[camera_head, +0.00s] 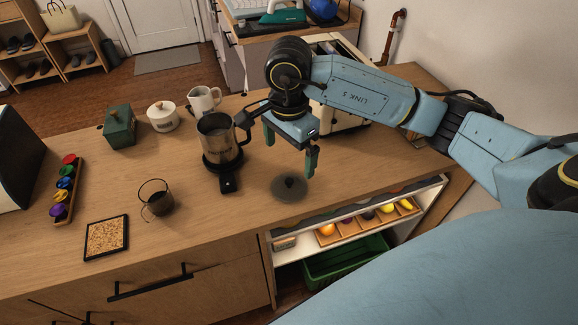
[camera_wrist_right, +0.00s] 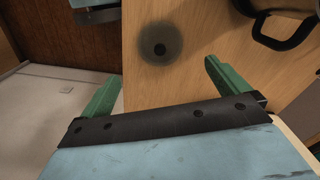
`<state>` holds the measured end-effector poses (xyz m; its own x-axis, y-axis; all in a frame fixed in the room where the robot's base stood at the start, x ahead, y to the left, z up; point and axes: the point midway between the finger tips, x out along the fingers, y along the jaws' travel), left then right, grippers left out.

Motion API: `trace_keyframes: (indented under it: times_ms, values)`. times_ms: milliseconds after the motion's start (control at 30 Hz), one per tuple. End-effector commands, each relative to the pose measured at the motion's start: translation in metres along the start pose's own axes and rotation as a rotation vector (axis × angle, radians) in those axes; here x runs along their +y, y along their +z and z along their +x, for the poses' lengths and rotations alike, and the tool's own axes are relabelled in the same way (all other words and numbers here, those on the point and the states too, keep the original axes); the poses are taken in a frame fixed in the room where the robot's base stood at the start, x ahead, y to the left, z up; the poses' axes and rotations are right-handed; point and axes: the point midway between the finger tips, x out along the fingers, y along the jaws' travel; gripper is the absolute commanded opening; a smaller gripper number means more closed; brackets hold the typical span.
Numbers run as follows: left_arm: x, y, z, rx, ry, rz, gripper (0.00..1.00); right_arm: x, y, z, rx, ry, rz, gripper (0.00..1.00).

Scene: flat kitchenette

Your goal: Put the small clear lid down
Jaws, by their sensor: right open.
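The small clear lid (camera_head: 289,188) is a round, see-through disc with a dark knob. It lies flat on the wooden counter near its front edge, right of the dark kettle-like jug (camera_head: 217,140). My right gripper (camera_head: 290,160) hangs above the lid, open and empty, its green fingers spread apart. In the right wrist view the lid (camera_wrist_right: 160,45) shows beyond the open fingertips (camera_wrist_right: 160,82), apart from them. My left gripper is not in either view.
A glass cup (camera_head: 156,200), a cork-like tray (camera_head: 107,239), a green box (camera_head: 119,126), a white lidded pot (camera_head: 163,116) and a white pitcher (camera_head: 203,101) stand to the left. A cream appliance (camera_head: 345,119) is behind my right arm. Below the front edge is an open shelf with a green crate (camera_head: 345,262).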

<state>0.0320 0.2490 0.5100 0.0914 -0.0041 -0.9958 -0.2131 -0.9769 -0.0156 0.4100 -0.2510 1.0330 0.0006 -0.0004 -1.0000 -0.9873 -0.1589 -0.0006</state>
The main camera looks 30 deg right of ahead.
Motion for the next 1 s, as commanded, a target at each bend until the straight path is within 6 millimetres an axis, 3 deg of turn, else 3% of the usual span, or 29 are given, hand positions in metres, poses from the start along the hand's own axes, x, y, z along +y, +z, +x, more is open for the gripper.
trace_keyframes:
  times_ms: [233, 800, 900, 967, 1000]
  values:
    - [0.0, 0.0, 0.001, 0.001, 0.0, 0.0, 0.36, 0.0, 0.0, -0.024, 0.001, 0.0, 0.001, 1.0]
    - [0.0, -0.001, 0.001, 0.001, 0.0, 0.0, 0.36, 0.0, 0.002, -0.024, -0.009, 0.0, 0.0, 1.0]
    - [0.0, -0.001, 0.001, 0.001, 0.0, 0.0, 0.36, 0.001, 0.022, -0.019, -0.089, -0.011, -0.008, 1.0]
    - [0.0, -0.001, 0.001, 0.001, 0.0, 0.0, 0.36, 0.002, 0.046, -0.014, -0.191, -0.022, -0.011, 1.0]
    - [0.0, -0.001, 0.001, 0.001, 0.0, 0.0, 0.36, 0.004, 0.067, -0.013, -0.283, -0.029, -0.01, 1.0]
